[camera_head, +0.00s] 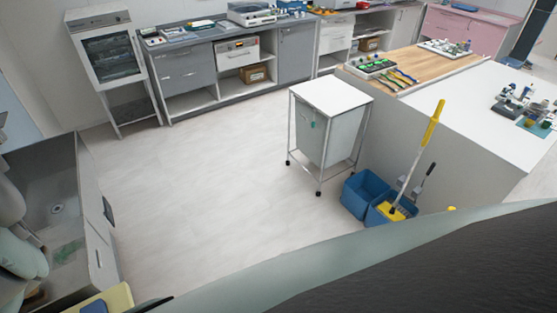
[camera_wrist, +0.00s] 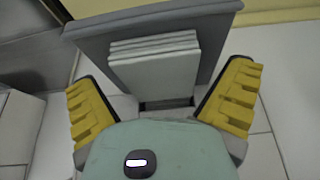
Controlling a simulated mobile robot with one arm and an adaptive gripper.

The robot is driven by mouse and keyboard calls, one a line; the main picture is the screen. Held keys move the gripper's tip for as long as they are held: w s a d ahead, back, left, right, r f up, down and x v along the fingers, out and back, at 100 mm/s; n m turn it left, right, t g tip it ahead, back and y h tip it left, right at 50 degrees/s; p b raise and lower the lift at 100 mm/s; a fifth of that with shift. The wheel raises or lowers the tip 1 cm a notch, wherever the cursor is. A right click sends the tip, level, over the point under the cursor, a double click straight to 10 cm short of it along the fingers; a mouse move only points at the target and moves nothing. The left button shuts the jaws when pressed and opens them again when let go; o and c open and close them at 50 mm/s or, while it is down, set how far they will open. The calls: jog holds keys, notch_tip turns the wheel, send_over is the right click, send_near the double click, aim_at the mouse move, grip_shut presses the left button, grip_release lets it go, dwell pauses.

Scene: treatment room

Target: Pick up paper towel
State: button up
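A stack of white folded sheets, seemingly the paper towel (camera_wrist: 153,64), shows in the wrist view. It sits in or against a grey holder (camera_wrist: 222,28), with its lower end over a dark opening. My gripper (camera_wrist: 163,78) is open, with one yellow ridged finger on each side of the stack and a visible gap on both sides. I cannot tell how far the fingers are from the stack in depth. No paper towel or gripper can be made out in the head view.
A sink unit (camera_head: 60,185) stands at the left, with a yellow item (camera_head: 112,300) below it. A white-topped wheeled cart (camera_head: 330,97), blue mop buckets (camera_head: 360,192) and a white counter (camera_head: 470,95) stand at the right. The middle floor (camera_head: 215,165) is clear.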

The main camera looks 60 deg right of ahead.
jog(key=c, duration=0.8)
jog(key=shift+o, duration=0.2)
